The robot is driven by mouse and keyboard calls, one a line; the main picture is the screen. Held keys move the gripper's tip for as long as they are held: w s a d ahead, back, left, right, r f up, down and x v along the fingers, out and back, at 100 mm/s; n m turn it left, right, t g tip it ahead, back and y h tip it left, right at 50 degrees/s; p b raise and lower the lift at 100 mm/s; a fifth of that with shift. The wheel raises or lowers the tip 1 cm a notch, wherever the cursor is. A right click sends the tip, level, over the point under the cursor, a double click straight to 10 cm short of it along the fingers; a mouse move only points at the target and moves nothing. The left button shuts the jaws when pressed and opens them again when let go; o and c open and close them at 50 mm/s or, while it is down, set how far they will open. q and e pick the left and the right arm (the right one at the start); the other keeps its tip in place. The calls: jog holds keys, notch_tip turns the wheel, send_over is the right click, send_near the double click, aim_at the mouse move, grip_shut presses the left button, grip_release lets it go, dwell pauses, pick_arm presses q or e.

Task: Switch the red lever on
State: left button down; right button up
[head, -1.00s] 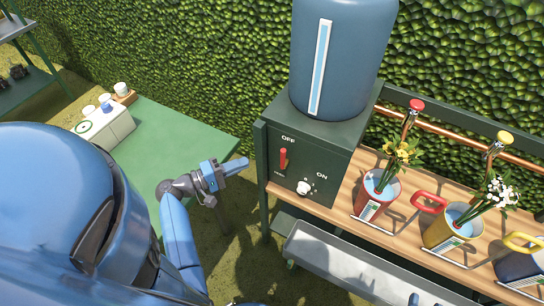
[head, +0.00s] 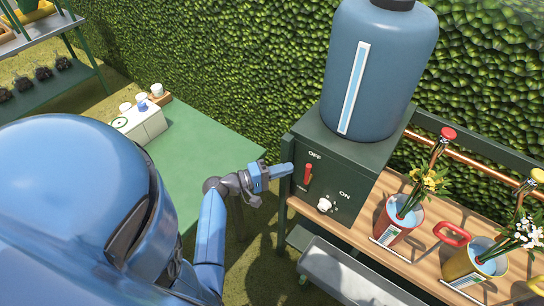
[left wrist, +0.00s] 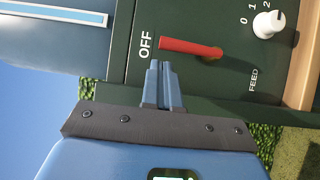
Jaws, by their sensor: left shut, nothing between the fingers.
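The red lever (head: 308,174) is on the front of the dark green box, upright beside the OFF mark; ON is marked lower right. In the left wrist view the lever (left wrist: 190,47) has its free end toward the word OFF and its pivot at the right. My left gripper (head: 290,168) is shut and empty, just left of the lever in the head view. In the left wrist view my shut fingertips (left wrist: 160,66) are close to the lever's free end, on its lower side; I cannot tell whether they touch. My right gripper is out of view.
A white knob (head: 325,205) sits below the lever. A blue tank (head: 385,80) stands on the box. Red (head: 398,222) and yellow flower cans stand on the wooden shelf at right, above a grey trough (head: 345,275). A green table (head: 195,150) is behind my arm.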

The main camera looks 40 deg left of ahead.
aim_at(309, 172)
pick_arm(q)
jog(key=shift+x, duration=1.75)
jog(key=shift+p, duration=0.3)
